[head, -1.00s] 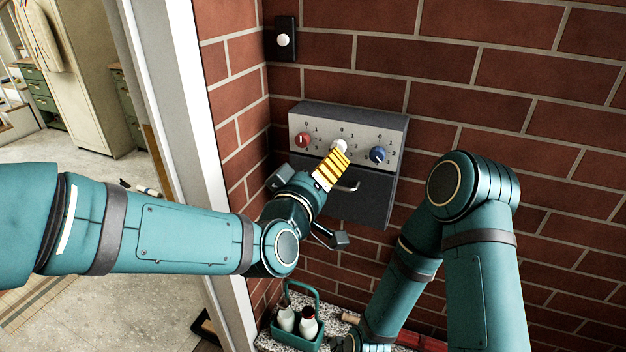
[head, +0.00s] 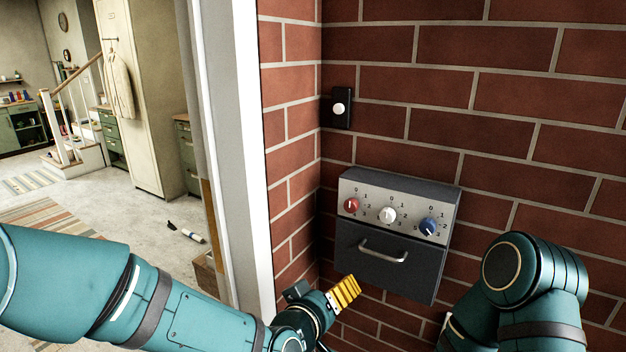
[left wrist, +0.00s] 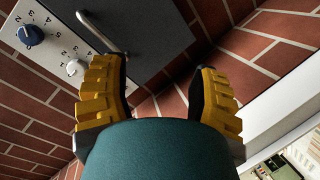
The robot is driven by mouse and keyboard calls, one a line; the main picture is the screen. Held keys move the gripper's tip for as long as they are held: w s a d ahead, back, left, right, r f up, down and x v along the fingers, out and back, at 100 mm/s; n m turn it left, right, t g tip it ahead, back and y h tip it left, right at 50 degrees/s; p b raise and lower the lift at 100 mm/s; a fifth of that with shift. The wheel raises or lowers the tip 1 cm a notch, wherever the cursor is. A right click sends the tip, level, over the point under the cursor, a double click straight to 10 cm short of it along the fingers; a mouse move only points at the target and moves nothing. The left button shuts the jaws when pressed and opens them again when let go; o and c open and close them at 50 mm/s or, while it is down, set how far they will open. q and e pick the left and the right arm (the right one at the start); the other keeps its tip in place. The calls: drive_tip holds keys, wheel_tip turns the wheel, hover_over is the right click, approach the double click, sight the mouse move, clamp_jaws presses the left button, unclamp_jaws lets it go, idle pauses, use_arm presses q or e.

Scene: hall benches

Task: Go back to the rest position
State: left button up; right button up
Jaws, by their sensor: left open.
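My left gripper (head: 343,292) is below and left of a grey control box (head: 385,272) on the brick wall. In the head view its yellow fingers overlap one another. In the left wrist view the two yellow fingers of the left gripper (left wrist: 160,98) stand well apart with nothing between them. It is clear of the box's red knob (head: 351,205), white knob (head: 387,215) and blue knob (head: 428,226). The white knob (left wrist: 75,67) and blue knob (left wrist: 30,35) also show in the left wrist view. My right arm is at the lower right; its gripper is out of view.
The box has a metal handle (head: 383,251) on its front. A black switch plate (head: 341,108) is on the wall above. A white door frame (head: 245,150) stands left of the bricks. Beyond it lies a room with a tall cabinet (head: 135,100) and open floor.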

use_arm(q)
drive_tip(key=s+a+f+g+y, duration=0.15)
drive_tip(key=a+f, duration=0.25)
drive_tip(key=f, duration=0.5)
drive_tip(key=s+a+f+g+y, duration=0.1)
drive_tip(key=a+f+g, duration=0.25)
drive_tip(key=f, duration=0.55)
drive_tip(key=s+a+f+g, duration=0.3)
drive_tip(key=s+a+f, duration=0.1)
drive_tip(key=s+f, duration=0.2)
drive_tip(key=s+a+f+g+y, duration=0.1)
drive_tip(key=s+a+f+g, duration=0.1)
drive_tip(key=s+a+f, duration=0.2)
drive_tip(key=s+f, duration=0.3)
drive_tip(key=f, duration=0.2)
drive_tip(key=shift+a+m+g, duration=0.25)
drive_tip(key=shift+m+g, duration=0.05)
drive_tip(key=shift+g, duration=0.1)
drive_tip(key=shift+f+y, duration=0.1)
drive_tip(key=shift+y, duration=0.15)
